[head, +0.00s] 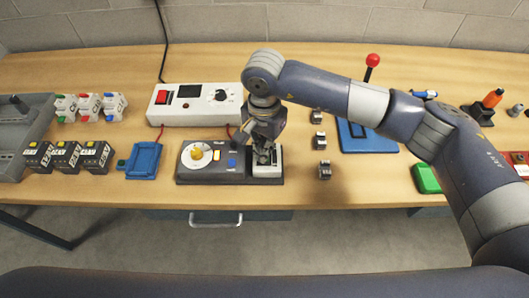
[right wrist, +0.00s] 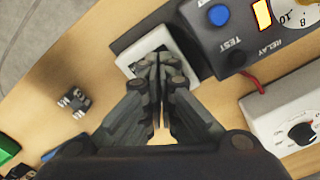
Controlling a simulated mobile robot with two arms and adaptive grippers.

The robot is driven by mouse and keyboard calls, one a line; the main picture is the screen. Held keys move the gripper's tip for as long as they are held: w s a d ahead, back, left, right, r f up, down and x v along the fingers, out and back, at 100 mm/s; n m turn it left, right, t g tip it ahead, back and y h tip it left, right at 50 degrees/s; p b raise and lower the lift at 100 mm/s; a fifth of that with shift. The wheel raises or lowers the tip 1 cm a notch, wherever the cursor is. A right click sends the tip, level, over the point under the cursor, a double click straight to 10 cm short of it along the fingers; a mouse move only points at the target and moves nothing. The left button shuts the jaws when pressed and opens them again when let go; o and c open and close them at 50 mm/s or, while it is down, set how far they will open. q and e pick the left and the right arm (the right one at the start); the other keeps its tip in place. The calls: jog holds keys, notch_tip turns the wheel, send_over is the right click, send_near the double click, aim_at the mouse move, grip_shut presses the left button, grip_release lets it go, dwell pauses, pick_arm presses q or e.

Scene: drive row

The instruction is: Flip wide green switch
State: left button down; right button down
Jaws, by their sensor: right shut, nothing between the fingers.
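My right gripper (head: 263,157) is shut and empty, pointing down over the white socket (head: 268,170) at the right end of the dark relay test box (head: 215,177). In the right wrist view its closed fingertips (right wrist: 158,62) overlap the white-framed socket (right wrist: 158,46) and partly hide it; I cannot tell whether they touch it. I cannot make out a wide green switch for certain. A green block (head: 426,178) lies at the right, partly beside my arm. My left gripper is not in view.
A white power supply (head: 190,118) with a red switch and dial stands behind the relay box. Breakers with coloured levers (head: 88,107), black modules (head: 65,158) and a blue tray (head: 144,160) stand left.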

jog(key=shift+f+b, duration=0.45)
jog(key=shift+s, duration=0.1)
jog(key=shift+r+p, duration=0.3)
jog(key=shift+r, duration=0.5)
jog(key=shift+r+p, duration=0.7)
jog(key=shift+r, duration=2.05)
